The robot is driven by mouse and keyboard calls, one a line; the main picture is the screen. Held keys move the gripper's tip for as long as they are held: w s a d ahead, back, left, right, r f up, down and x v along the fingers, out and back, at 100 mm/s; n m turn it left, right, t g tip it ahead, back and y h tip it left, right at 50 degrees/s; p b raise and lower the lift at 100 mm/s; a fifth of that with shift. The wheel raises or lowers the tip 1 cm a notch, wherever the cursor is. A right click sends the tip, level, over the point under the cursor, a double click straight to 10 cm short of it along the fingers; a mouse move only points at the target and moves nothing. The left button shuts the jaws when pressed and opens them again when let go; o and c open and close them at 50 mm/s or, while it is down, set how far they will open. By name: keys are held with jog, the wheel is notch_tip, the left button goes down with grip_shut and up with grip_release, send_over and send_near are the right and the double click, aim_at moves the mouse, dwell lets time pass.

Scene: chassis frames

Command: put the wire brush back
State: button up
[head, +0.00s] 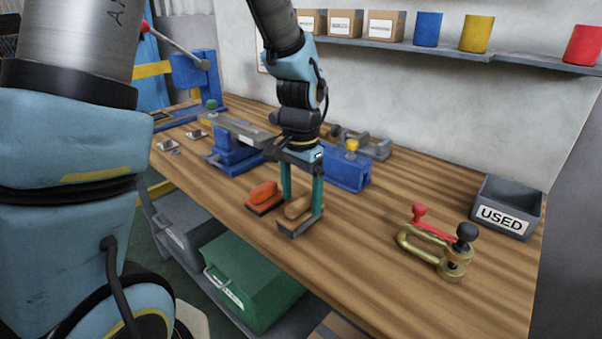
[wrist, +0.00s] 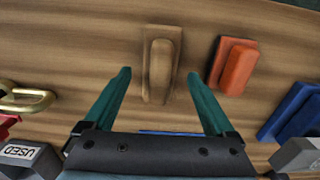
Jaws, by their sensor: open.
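The wooden-handled block, which looks like the wire brush (head: 298,208), lies flat near the bench's front edge, with a grey layer under its tan top. In the wrist view the brush (wrist: 160,65) lies between the fingers, its long side running along them. My gripper (head: 302,202) points down over it, open, one teal finger to each side. I cannot tell whether the fingers touch it. An orange block with a handle (head: 263,196) lies just left of it in the head view; the orange block (wrist: 234,66) is right of the fingers in the wrist view.
Blue vise-like blocks (head: 347,167) stand behind. A brass clamp (head: 437,252) and a grey bin marked USED (head: 508,207) stand to the right. A red-handled tool (head: 420,213) lies by the clamp. The bench between brush and clamp is clear. A green box (head: 250,280) sits below.

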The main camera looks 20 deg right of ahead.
aim_at(301, 199)
notch_tip(301, 199, up, 8)
jog(key=shift+f, duration=0.2)
jog(key=a+f+n, duration=0.2)
jog(key=a+n, duration=0.3)
jog(key=a, duration=0.7)
jog(key=w+a+f+n+t, duration=0.1)
jog(key=a+n, duration=0.5)
jog(key=a, duration=0.7)
jog(key=shift+w+a+f+t, duration=0.15)
jog(key=shift+f+t, duration=0.15)
jog(key=shift+f, duration=0.35)
